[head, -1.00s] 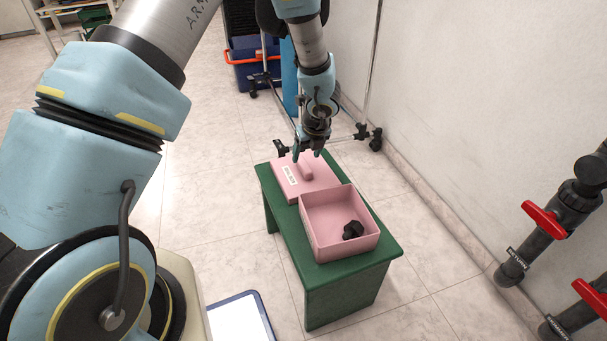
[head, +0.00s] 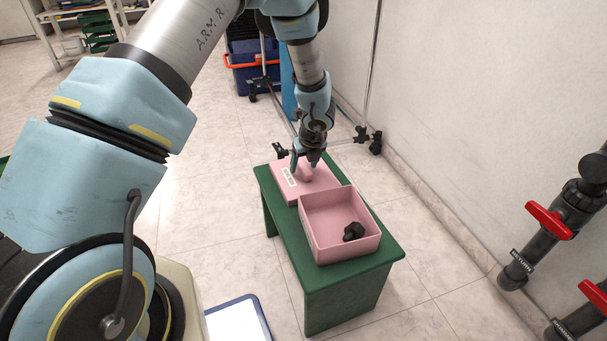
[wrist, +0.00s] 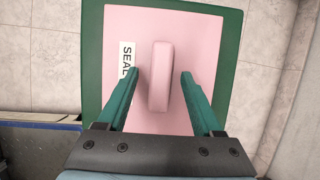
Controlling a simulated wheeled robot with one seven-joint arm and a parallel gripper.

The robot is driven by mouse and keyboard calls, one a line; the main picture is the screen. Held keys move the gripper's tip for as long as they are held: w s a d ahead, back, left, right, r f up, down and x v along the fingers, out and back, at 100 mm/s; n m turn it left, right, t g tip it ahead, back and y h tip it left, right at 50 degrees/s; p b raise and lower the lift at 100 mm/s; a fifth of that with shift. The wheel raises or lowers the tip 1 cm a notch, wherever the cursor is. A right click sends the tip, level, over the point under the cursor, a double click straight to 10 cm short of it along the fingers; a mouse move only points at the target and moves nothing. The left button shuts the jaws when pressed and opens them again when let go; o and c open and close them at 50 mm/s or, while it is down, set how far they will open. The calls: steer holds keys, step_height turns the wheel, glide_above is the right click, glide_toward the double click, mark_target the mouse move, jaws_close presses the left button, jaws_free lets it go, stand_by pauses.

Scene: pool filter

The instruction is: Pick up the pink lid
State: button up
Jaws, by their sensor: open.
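The pink lid (head: 289,186) lies flat on the far part of the green bench, with a raised handle bar and a white label reading "SEAL". In the wrist view the lid (wrist: 200,40) shows its handle (wrist: 161,75) lying lengthwise between my fingers. My gripper (head: 304,170) is open and directly above the lid. In the wrist view, my gripper (wrist: 160,78) has one green finger on each side of the handle, with a gap on both sides. Whether the fingertips touch the lid I cannot tell.
An open pink box (head: 318,250) with a black knob-like part (head: 353,231) inside stands beside the lid on the green bench (head: 345,285). Pipes with red valve handles (head: 549,220) are at the right by the wall. A wheeled stand is behind the bench.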

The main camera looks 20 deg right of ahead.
steer(key=shift+c, duration=0.2)
jaws_close()
stand_by(0.5)
stand_by(0.3)
